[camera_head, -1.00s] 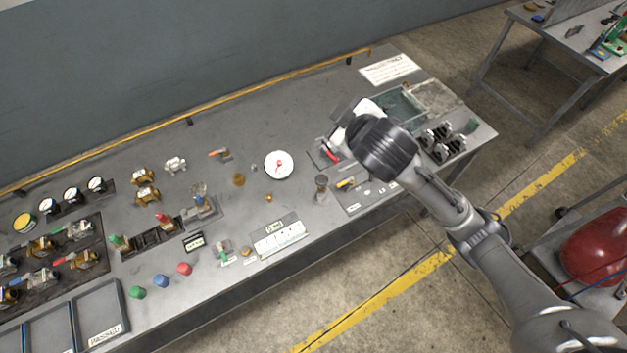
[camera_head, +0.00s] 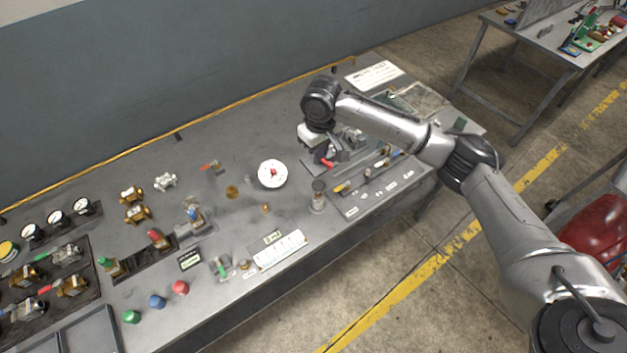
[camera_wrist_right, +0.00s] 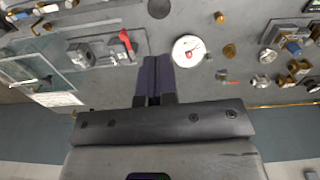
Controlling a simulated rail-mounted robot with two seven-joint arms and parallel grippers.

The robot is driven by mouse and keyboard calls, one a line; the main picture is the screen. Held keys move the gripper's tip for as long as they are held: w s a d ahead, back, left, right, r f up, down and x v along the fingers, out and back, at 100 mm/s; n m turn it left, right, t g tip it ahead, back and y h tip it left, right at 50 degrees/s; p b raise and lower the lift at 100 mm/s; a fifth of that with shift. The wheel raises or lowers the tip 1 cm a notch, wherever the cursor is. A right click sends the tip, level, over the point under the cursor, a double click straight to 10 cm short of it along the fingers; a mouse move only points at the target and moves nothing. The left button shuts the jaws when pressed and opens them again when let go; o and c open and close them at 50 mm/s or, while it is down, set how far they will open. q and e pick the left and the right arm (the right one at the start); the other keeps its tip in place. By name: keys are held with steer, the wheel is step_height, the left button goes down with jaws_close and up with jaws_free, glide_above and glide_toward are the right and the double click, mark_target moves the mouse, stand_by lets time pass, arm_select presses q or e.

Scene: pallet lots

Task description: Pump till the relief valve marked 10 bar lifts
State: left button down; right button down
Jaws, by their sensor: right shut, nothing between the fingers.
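My right gripper (camera_head: 338,158) hangs above the bench, partly hidden by its own wrist. In the right wrist view its two dark fingers (camera_wrist_right: 154,64) are together with nothing between them. A grey fixture with a red lever (camera_wrist_right: 126,40) sits beside them; the red lever also shows in the head view (camera_head: 327,163). A round white dial with a red centre (camera_head: 272,173) lies beside it, and also shows in the right wrist view (camera_wrist_right: 188,51). Brass valves with tags (camera_head: 131,193) stand farther left; I cannot read a 10 bar mark. My left gripper is not in view.
Hand tools lie on a labelled grey board (camera_head: 352,209). Red, blue and green caps (camera_head: 180,287) line the front left.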

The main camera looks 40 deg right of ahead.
mark_target(319, 185)
steer(key=shift+m, duration=0.4)
step_height(319, 185, down, 14)
steer(key=shift+r, duration=0.2)
steer(key=shift+d+f, duration=0.1)
steer(key=shift+f, duration=0.1)
stand_by(0.4)
step_height(319, 185, down, 3)
steer(key=shift+f, duration=0.4)
